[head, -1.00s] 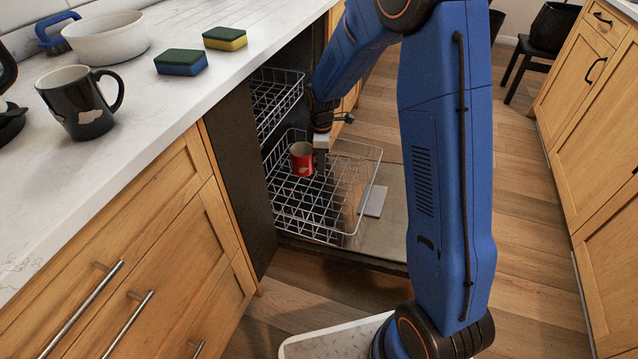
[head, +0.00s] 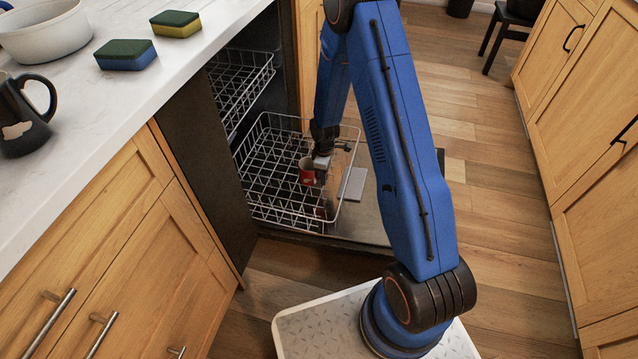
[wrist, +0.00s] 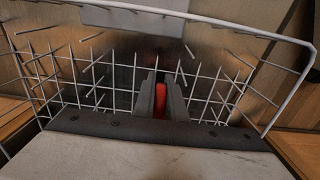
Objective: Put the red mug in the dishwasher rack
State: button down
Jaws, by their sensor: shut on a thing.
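The red mug (head: 307,171) is at the right part of the lower dishwasher rack (head: 262,205), low among its wires. My gripper (head: 320,163) is shut on the mug and partly covers its right side. In the wrist view my gripper's fingers (wrist: 160,100) stand on both sides of a strip of the red mug (wrist: 160,101), with the rack's wires (wrist: 215,90) around it. The mug looks upright in the head view. Whether its base touches the rack floor cannot be told.
The dishwasher door (head: 357,215) is open beneath the pulled-out lower rack. An upper rack (head: 240,85) sits above it at the left.

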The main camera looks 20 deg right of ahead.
aim_at(323, 191)
jog(key=shift+f, duration=2.7)
jog(key=c, duration=1.8)
grip_release()
jog(key=shift+f, duration=0.1)
